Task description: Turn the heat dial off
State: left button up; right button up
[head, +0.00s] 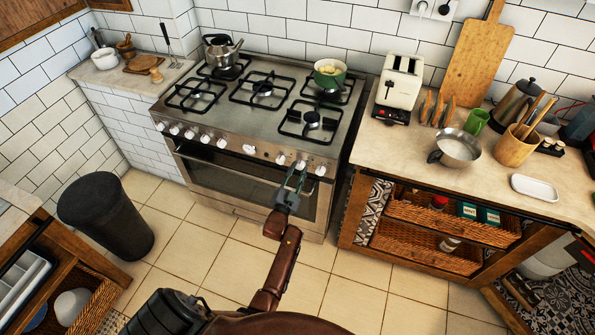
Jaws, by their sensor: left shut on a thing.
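The stove (262,111) stands against the tiled wall, with a row of white dials along its front panel. My left gripper (296,176) reaches up from the bottom of the head view to the right part of this row. Its fingers are closed around a white dial (300,165), second from the right, and partly cover it. Other dials sit on both sides, one at the far right (320,170) and one just left of the fingers (281,159). The dial's exact angle is too small to read. My right gripper is not in view.
A green pot (329,74) and a kettle (222,52) stand on the back burners. The oven door handle (235,172) runs below the dials. A toaster (399,83) and a metal pan (458,148) stand on the right counter. A dark bin (106,214) stands at left.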

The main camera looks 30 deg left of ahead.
pick_arm(q)
jog(key=shift+f, duration=0.15)
jog(key=o, duration=1.2)
jog(key=shift+c, duration=0.2)
jog(key=shift+r, duration=0.2)
notch_tip(320, 180, up, 10)
jog(key=shift+f, duration=0.1)
